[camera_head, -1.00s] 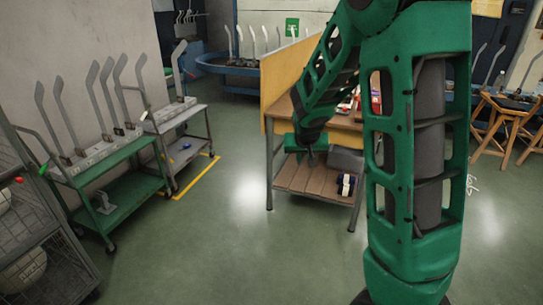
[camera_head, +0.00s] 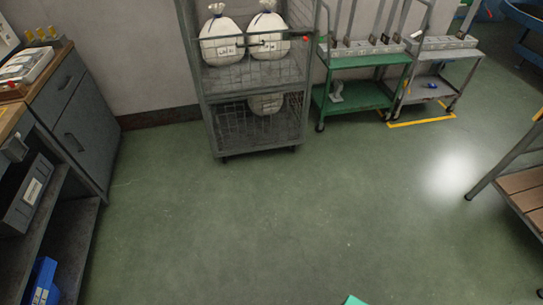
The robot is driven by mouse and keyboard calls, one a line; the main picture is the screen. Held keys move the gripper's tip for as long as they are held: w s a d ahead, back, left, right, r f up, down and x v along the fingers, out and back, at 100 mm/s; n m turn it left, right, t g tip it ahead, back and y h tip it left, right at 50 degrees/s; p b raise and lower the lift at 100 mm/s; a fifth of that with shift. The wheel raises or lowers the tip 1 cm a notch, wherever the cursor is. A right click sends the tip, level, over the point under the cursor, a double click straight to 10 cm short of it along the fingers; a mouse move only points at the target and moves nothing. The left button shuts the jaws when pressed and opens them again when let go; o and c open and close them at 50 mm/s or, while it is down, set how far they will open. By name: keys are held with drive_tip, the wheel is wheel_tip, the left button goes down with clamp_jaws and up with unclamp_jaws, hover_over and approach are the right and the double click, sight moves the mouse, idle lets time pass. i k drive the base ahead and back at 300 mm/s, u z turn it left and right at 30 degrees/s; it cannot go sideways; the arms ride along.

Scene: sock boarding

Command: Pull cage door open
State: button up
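A grey wire-mesh cage trolley (camera_head: 212,110) stands against the back wall, left of centre at the top of the view. White tied sacks sit in it: one at the upper left (camera_head: 221,45), one at the upper right (camera_head: 268,22), and one behind the lower mesh (camera_head: 265,104). A thin dark bar with a red end (camera_head: 306,38) runs across the front near the right post. I cannot tell which part is the door or how far it stands open. My gripper is out of view; only a small green piece, probably of my arm, shows at the bottom edge.
A green cart (camera_head: 355,96) stands close to the cage's right, then a grey cart (camera_head: 430,88) by yellow floor tape. A dark cabinet (camera_head: 85,130) is on the left. A wooden-shelved table (camera_head: 525,190) is at the right edge. The green floor before the cage is clear.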

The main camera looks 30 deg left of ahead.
sight(304, 89)
drive_tip(key=k, duration=1.1)
drive_tip(key=u, duration=0.45)
drive_tip(key=i, duration=0.9)
drive_tip(key=u, duration=0.55)
drive_tip(key=i, duration=0.65)
drive_tip(key=z, duration=0.05)
